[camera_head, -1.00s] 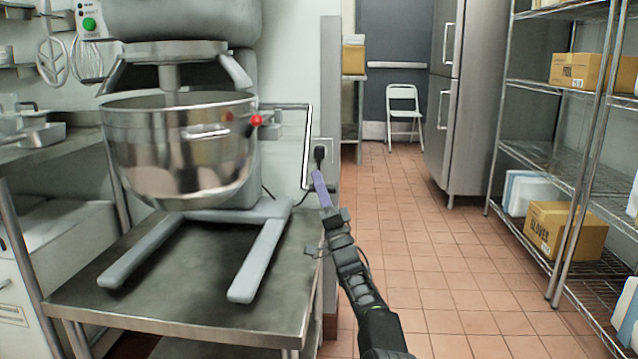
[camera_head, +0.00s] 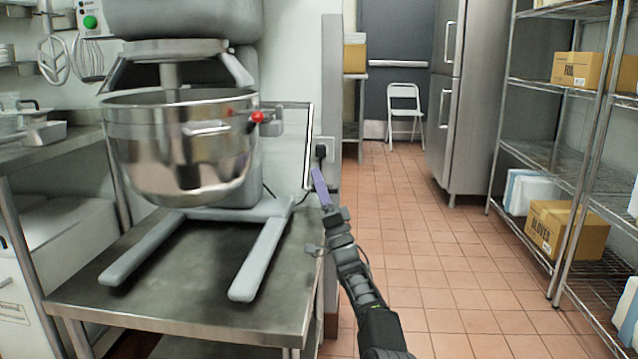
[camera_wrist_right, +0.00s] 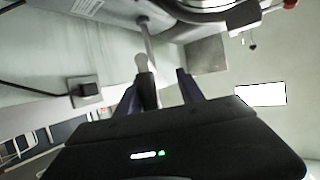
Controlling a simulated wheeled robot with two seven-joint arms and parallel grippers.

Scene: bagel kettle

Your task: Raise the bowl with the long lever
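The steel mixer bowl (camera_head: 180,150) hangs in its bracket under the mixer head, above the base legs. The long lever (camera_head: 309,145) is a thin rod running down at the mixer's right side. My right gripper (camera_head: 320,187) is near the lever's lower end. In the right wrist view, my gripper (camera_wrist_right: 160,88) is open. The lever (camera_wrist_right: 149,42) reaches down to a dark end between the fingers, closer to the left finger. I cannot tell whether it touches. The bowl's underside (camera_wrist_right: 200,8) shows at the top. My left gripper is out of view.
The mixer stands on a steel table (camera_head: 185,290). A grey wall edge (camera_head: 331,130) with a socket and plug is close behind my right gripper. A wire shelf (camera_head: 560,165) with boxes stands at the right. The tiled floor (camera_head: 440,250) between is clear.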

